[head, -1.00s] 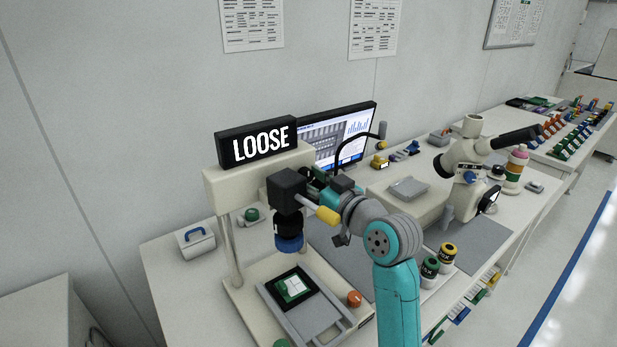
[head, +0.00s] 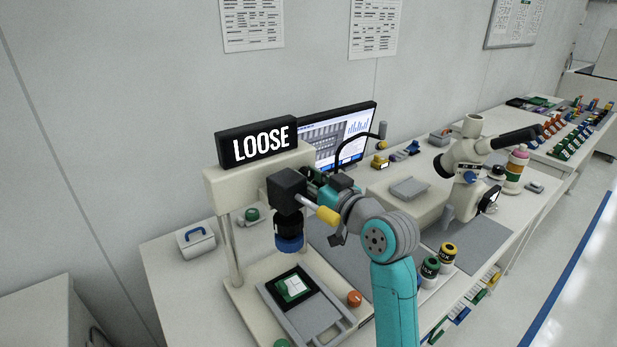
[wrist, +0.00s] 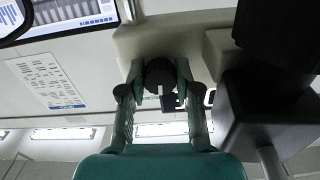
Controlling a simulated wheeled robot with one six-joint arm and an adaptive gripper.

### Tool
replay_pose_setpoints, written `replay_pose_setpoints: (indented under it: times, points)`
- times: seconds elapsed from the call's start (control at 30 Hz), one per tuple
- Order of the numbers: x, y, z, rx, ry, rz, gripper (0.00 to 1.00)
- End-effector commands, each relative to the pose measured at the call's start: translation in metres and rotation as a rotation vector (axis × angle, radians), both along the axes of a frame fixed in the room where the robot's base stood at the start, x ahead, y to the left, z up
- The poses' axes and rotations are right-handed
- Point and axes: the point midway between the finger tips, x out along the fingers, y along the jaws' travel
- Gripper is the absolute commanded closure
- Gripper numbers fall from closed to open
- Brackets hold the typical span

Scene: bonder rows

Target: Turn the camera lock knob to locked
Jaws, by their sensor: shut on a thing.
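In the head view my gripper (head: 318,179) reaches behind the black camera (head: 286,190), and the knob is hidden there. The camera hangs on a beige stand with its blue-ringed lens (head: 289,241) pointing down. The sign (head: 257,143) on top reads LOOSE.
A yellow-ended rod (head: 328,215) sticks out of the camera beside my arm. Below the lens lies a tray with a green board (head: 292,288). A monitor (head: 340,136) stands behind, and a microscope (head: 468,165) stands to the right.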

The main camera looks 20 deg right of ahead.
Motion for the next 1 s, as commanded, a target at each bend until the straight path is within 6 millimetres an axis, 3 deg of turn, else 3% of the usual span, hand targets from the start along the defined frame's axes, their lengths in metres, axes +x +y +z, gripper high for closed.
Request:
replay_pose_setpoints:
  times: [1.0]
  points:
    - [-0.0003,0.0001,-0.0003,0.861,0.281,-0.001,1.00]
